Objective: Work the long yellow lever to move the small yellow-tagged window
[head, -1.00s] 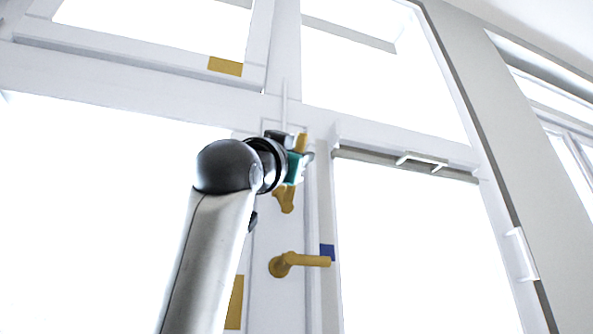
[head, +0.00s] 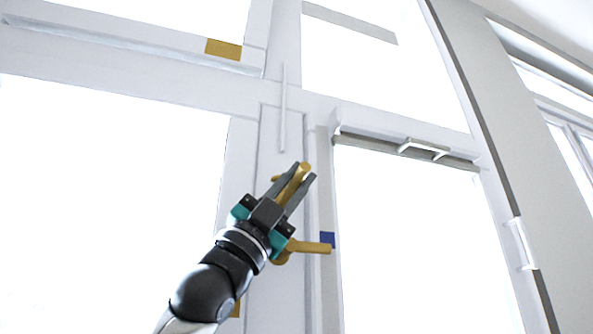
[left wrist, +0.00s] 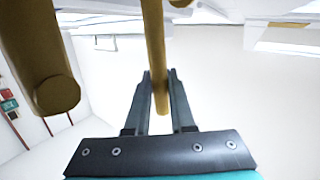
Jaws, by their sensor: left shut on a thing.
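The long yellow lever (head: 303,170) is on the white centre post in the head view. My left gripper (head: 297,182) is shut on it, with the lever's end showing between the fingertips and its lower part hidden behind the gripper. In the left wrist view the lever (left wrist: 154,50) runs down between the two fingers (left wrist: 160,90). The small yellow-tagged window (head: 140,52) is at the upper left, its yellow tag (head: 223,49) on the bottom rail. I cannot tell how far it is open. My right gripper is not in view.
A shorter yellow handle (head: 312,248) with a blue tag (head: 328,240) beside it sits just below my left gripper. A thick yellow bar (left wrist: 45,65) is close on the left in the wrist view. A white rod (head: 283,110) runs down the post above the lever.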

